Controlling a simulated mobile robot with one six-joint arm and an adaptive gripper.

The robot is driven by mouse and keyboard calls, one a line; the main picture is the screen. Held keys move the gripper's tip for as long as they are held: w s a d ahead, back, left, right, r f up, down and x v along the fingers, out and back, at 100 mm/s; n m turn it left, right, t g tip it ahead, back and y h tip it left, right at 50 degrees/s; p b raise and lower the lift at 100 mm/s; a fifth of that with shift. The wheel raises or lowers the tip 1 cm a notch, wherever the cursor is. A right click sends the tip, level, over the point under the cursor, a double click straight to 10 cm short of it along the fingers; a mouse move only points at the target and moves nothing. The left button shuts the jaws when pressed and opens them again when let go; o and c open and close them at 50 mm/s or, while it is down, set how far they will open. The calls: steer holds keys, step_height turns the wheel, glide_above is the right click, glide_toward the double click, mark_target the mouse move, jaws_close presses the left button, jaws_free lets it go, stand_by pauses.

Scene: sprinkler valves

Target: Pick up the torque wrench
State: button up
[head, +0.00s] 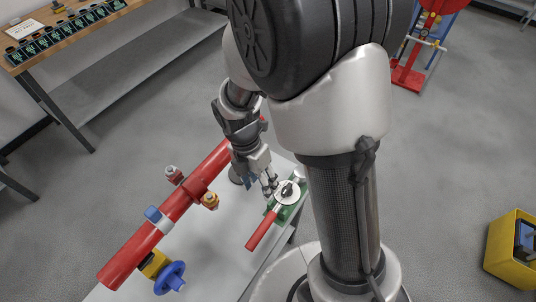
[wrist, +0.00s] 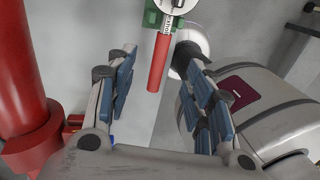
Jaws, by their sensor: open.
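The torque wrench has a red handle (head: 262,230) and a round white dial head, and it rests on a green holder (head: 286,212) at the right side of the grey table. In the wrist view its red handle (wrist: 158,62) points down toward me, with the dial at the top edge. My gripper (head: 268,186) is open and empty, just left of the dial in the head view. In the wrist view my gripper's blue-padded fingers (wrist: 155,52) stand apart on either side of the handle's line, touching nothing that I can see. The wrench's far end is cut off in the wrist view.
A red pipe (head: 132,255) with valves and a blue handwheel (head: 170,278) runs along the table's left side. The pipe (wrist: 22,90) fills the wrist view's left edge. A workbench (head: 70,28) stands at the upper left. A yellow bin (head: 512,255) sits on the floor at right.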

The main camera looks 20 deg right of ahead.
steer(key=b, duration=0.5)
glide_toward(270, 214)
steer(key=f, duration=0.5)
steer(key=shift+s+f, duration=0.1)
steer(key=shift+s, duration=0.25)
steer(key=f+b, duration=0.1)
steer(key=f, duration=0.1)
steer(key=f+b, duration=0.1)
steer(key=f, duration=0.1)
steer(key=s+d+f+b, duration=0.1)
steer(key=f, duration=0.1)
steer(key=shift+s+d+f, duration=0.1)
steer(key=shift+c, duration=0.4)
jaws_close()
